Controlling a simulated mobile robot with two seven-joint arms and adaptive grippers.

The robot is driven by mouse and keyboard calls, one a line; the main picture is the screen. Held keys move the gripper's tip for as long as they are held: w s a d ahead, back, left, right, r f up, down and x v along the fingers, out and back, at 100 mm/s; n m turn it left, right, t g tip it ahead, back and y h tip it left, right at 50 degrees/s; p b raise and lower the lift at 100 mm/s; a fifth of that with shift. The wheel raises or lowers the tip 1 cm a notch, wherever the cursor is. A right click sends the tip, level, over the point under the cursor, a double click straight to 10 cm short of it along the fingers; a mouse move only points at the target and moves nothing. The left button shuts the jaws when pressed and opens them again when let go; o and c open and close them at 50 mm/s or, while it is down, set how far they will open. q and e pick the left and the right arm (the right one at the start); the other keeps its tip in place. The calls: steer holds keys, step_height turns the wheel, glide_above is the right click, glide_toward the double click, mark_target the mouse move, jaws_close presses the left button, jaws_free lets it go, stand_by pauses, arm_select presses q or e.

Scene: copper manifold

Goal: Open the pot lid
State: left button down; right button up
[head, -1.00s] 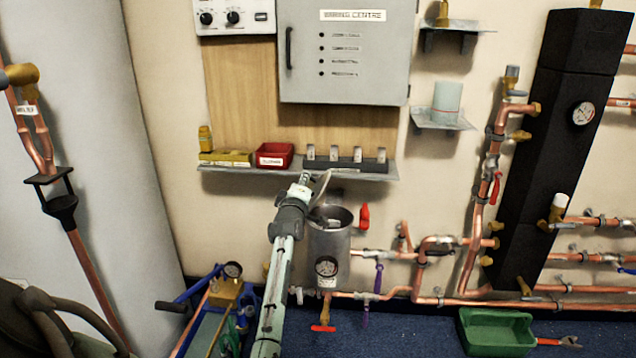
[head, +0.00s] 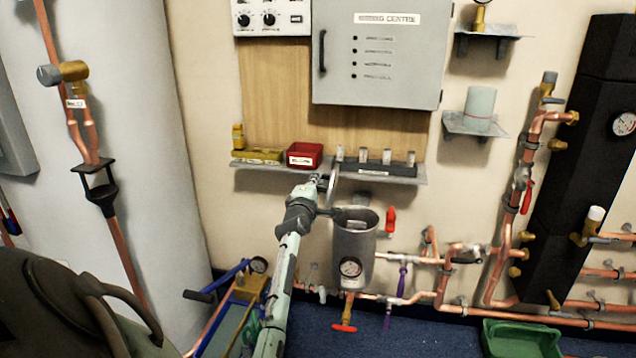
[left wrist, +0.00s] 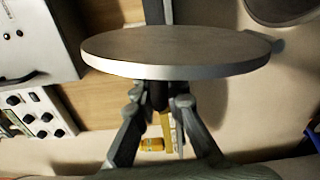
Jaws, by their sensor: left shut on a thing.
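The grey metal pot (head: 354,255) is fixed to the wall below the shelf, and its top is open. The round lid (head: 333,184) is off the pot, tilted nearly edge-on, above and left of the pot's rim. My left gripper (head: 318,183) is shut on the lid, seemingly by its knob, which the fingers hide. In the left wrist view the lid (left wrist: 175,50) is a wide disc just beyond the fingertips of my left gripper (left wrist: 160,98). My right gripper is not in view.
A shelf (head: 300,171) with a red bin (head: 305,155) and small fittings is just behind the lid. A red-handled valve (head: 390,219) is right of the pot. Copper pipes (head: 440,290) run low to the right. A grey cabinet (head: 380,60) hangs above.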

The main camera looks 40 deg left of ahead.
arm_select(q)
steer(key=shift+r, duration=0.15)
steer(key=c, duration=1.6)
jaws_free()
steer(key=v, duration=1.2)
